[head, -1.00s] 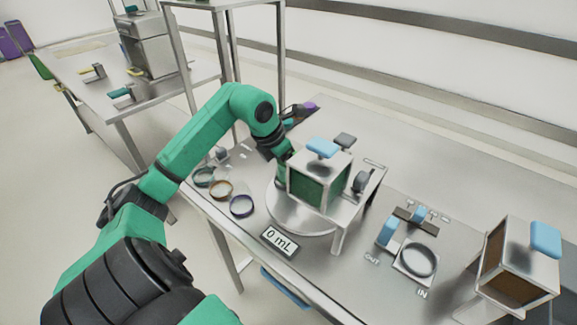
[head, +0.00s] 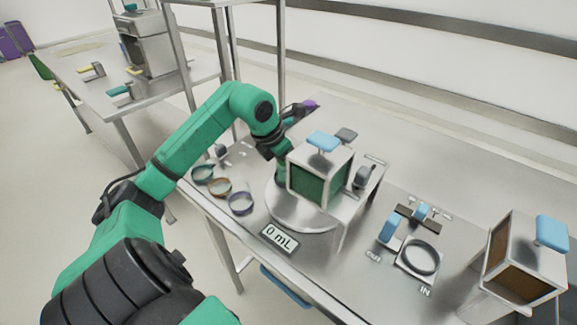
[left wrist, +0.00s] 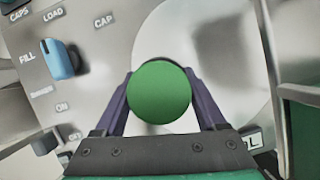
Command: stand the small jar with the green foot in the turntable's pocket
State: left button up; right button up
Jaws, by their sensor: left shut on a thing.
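My left gripper (left wrist: 160,84) has its purple fingers closed on either side of a round green thing (left wrist: 160,92), seen end-on in the left wrist view. Its colour fits the jar's green foot, but the jar's body is hidden below it. The turntable (head: 292,217) is a round metal disc, partly under a box-shaped housing; it also shows in the left wrist view (left wrist: 222,40). The held jar is over or beside the disc's edge; its height above it cannot be told. The pocket cannot be made out. My right gripper is not in view.
The housing (head: 313,186) with a green window and blue knob stands close to my left wrist. A similar box (head: 523,258) and an IN/OUT station (head: 418,258) are to the right.

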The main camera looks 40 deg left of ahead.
pick_arm(q)
jog(key=shift+f, duration=0.25)
jog(key=shift+s+f+b, duration=0.1)
jog(key=shift+b, duration=0.2)
jog(key=shift+s, duration=0.1)
jog(key=shift+d+f, duration=0.1)
jog(key=o, duration=1.5)
jog(key=shift+d, duration=0.2)
jog(key=shift+a, duration=0.15)
